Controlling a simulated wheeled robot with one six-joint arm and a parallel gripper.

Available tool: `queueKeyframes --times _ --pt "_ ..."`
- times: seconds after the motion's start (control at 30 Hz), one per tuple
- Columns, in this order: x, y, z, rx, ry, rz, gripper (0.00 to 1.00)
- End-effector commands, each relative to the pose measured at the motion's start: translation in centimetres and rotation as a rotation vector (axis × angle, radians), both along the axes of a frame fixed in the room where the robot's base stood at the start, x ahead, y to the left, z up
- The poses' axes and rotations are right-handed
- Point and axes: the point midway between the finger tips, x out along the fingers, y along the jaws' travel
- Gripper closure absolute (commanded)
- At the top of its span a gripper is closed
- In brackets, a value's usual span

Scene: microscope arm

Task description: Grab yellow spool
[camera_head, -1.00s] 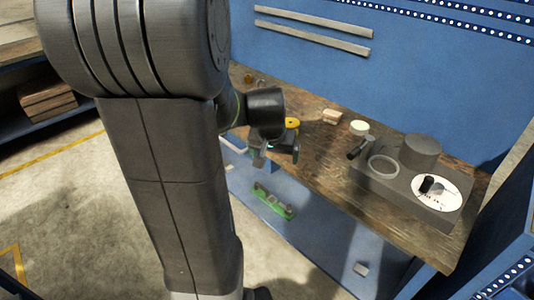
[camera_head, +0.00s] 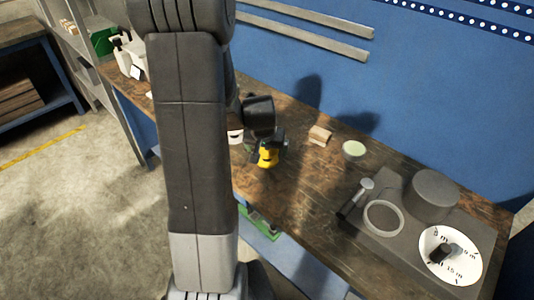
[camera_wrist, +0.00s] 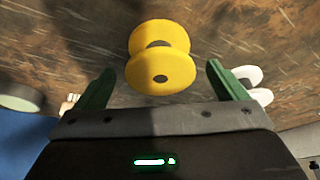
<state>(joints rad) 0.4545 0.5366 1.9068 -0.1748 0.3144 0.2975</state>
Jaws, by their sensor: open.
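The yellow spool (camera_wrist: 160,58) stands on the brown wooden bench top in the wrist view, close ahead of my gripper. It also shows in the head view (camera_head: 268,156), partly hidden by my gripper. My gripper (camera_wrist: 160,82) is open, with its two green fingers on the left and right of the spool's near end. The spool lies in the gap between the fingertips. I see a gap on each side, so neither finger appears to touch it.
A grey machine base with a ring (camera_head: 384,217), cylinder (camera_head: 435,194) and white dial (camera_head: 450,256) occupies the bench's right end. A wooden block (camera_head: 320,135) and pale round disc (camera_head: 354,149) lie behind the spool. A white object (camera_wrist: 248,76) is beside the right finger.

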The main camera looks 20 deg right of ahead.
Motion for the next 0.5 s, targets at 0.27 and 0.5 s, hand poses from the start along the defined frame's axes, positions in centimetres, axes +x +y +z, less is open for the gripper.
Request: queueKeyframes --times 0.27,0.5 --pt "0.7 -0.4 -1.9 0.000 0.000 0.000 0.08" --pt "0.7 -0.4 -1.9 0.000 -0.001 0.000 0.12"
